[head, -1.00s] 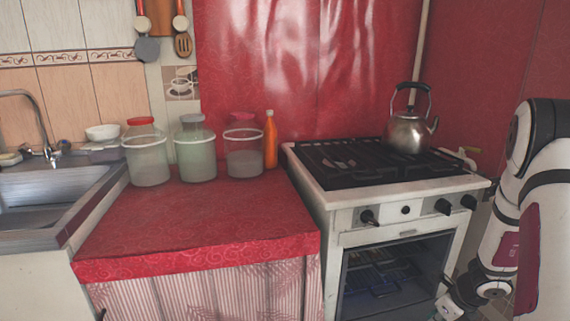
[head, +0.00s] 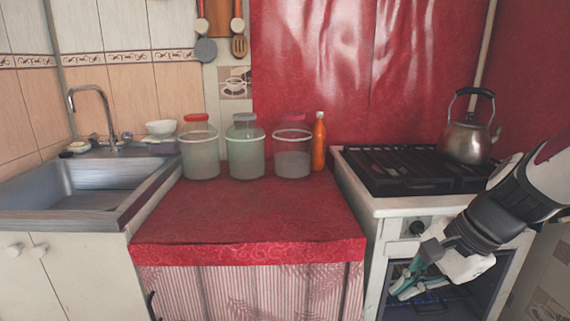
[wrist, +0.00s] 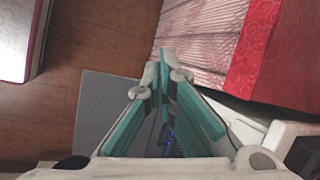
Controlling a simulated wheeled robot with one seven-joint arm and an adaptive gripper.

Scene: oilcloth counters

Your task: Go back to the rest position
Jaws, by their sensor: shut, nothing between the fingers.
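My gripper (head: 411,282) shows at the lower right of the head view, in front of the stove. Its teal-lined fingers point down and to the left. In the wrist view my gripper (wrist: 165,60) has its fingertips together with nothing between them. My arm comes in from the right edge and covers part of the stove front.
The white stove (head: 400,207) carries a metal kettle (head: 468,138). A red oilcloth counter (head: 250,220) has several jars and an orange bottle (head: 319,142) at its back. A sink (head: 95,190) is on the left. Wooden floor (wrist: 110,40) shows in the wrist view.

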